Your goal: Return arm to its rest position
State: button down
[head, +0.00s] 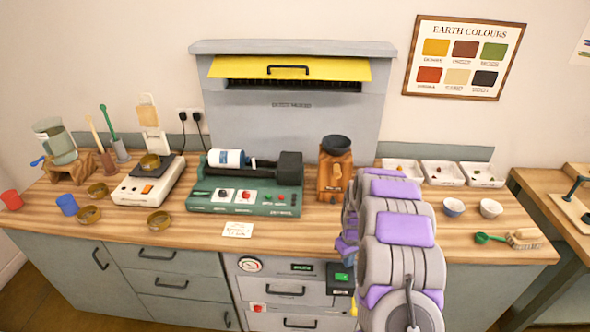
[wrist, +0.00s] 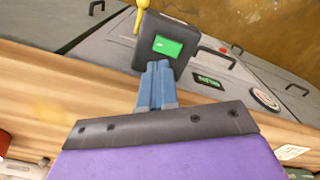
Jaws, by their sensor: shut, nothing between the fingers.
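My gripper (wrist: 157,84) shows in the wrist view with its two blue fingers pressed together and nothing between them. Beyond the fingertips is a black box with a green screen (wrist: 167,46), mounted on the grey cabinet front. In the head view my grey and purple arm rises at the lower right, in front of the worktop. The gripper itself is mostly hidden behind the arm there. The black box (head: 340,278) shows just left of the arm, below the worktop edge.
The wooden worktop (head: 300,228) holds a green roller machine (head: 245,196), a wooden grinder (head: 335,178), a scale (head: 148,181), white trays (head: 442,173) and small bowls (head: 491,208). A grey hood with a yellow flap (head: 290,69) stands behind. Drawers (head: 285,291) lie below.

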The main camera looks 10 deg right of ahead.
jog(key=s+a+r+m, duration=0.1)
jog(key=s+a+r, duration=0.5)
jog(key=r, duration=0.4)
jog(key=s+a+r, duration=0.5)
jog(key=s+r, duration=0.3)
jog(key=r, duration=0.1)
jog(key=s+a+r, duration=0.1)
jog(key=s+r, duration=0.1)
jog(key=s, duration=0.6)
jog(key=s+a+r+m+g, duration=0.1)
jog(key=s+a+r, duration=0.1)
jog(key=s, duration=0.7)
jog(key=s+a+r, duration=0.2)
jog(key=s+r, duration=0.2)
jog(key=s, duration=0.5)
jog(key=shift+a+r+m+g, duration=0.2)
jog(key=shift+a+m+g, duration=0.05)
jog(key=shift+m+g, duration=0.15)
jog(key=shift+w, duration=0.1)
